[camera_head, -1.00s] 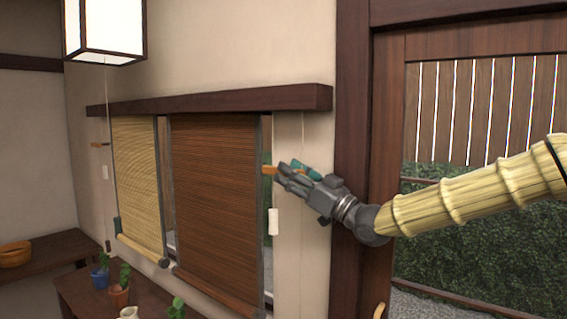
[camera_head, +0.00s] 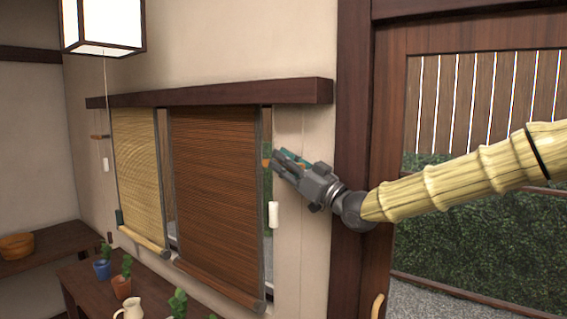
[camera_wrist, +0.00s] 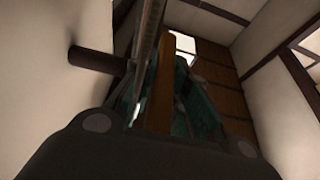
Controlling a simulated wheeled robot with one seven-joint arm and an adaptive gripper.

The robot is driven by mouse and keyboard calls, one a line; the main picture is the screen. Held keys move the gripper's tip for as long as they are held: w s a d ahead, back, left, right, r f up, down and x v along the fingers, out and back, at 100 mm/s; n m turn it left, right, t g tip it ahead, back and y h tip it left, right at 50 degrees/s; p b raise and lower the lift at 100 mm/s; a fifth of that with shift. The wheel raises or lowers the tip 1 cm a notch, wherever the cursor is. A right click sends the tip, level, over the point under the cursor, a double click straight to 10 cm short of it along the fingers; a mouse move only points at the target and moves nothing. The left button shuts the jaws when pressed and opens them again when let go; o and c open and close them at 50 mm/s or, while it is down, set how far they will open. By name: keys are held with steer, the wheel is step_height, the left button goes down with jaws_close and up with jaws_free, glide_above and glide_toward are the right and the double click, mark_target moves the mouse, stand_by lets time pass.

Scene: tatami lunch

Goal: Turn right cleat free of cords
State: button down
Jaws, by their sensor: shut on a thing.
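The right cleat (camera_head: 266,163) is a small orange-brown wooden bar on the wall right of the dark brown blind (camera_head: 215,190). My gripper (camera_head: 277,163) reaches it from the right and is shut on it. In the wrist view the cleat (camera_wrist: 160,88) shows as an orange bar between the teal-padded fingers. Most of it is hidden by the fingers in the head view. A thin pale cord (camera_head: 302,140) hangs near the gripper, and a white cord pull (camera_head: 273,215) hangs below it. I cannot tell whether any cord is wrapped on the cleat.
A left cleat (camera_head: 100,137) is on the wall beyond the pale blind (camera_head: 138,180), with a white pull (camera_head: 106,165) below it. A dark peg (camera_wrist: 95,60) juts from the wall in the wrist view. A table (camera_head: 85,285) with potted plants stands below. A wooden door frame (camera_head: 355,110) is at right.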

steer(key=shift+r+h+p, duration=0.2)
steer(key=shift+h+p, duration=0.1)
steer(key=shift+p, duration=0.35)
steer(key=p, duration=0.2)
steer(key=g+h+p, duration=0.1)
steer(key=shift+a+r+g+h+p, duration=0.1)
steer(key=shift+r+g+h+p, duration=0.15)
steer(key=shift+g+h+p, duration=0.1)
steer(key=g+h+p, duration=0.1)
steer(key=h+p, duration=0.1)
steer(key=p, duration=0.3)
steer(key=shift+w+f, duration=0.1)
steer(key=shift+a+f+g+h+p, duration=0.15)
steer(key=shift+g+h+p, duration=0.45)
steer(key=shift+p, duration=0.65)
steer(key=shift+w+f+g+h+p, duration=0.1)
steer(key=shift+f+g+h+p, duration=0.2)
steer(key=shift+g+h+p, duration=0.55)
steer(key=shift+g+h, duration=0.4)
steer(key=shift+h, duration=0.4)
steer(key=shift+f+g+h, duration=0.15)
steer(key=shift+g+h, duration=0.15)
steer(key=shift+h, duration=0.2)
steer(key=c, duration=1.4)
jaws_free()
steer(key=shift+a, duration=0.1)
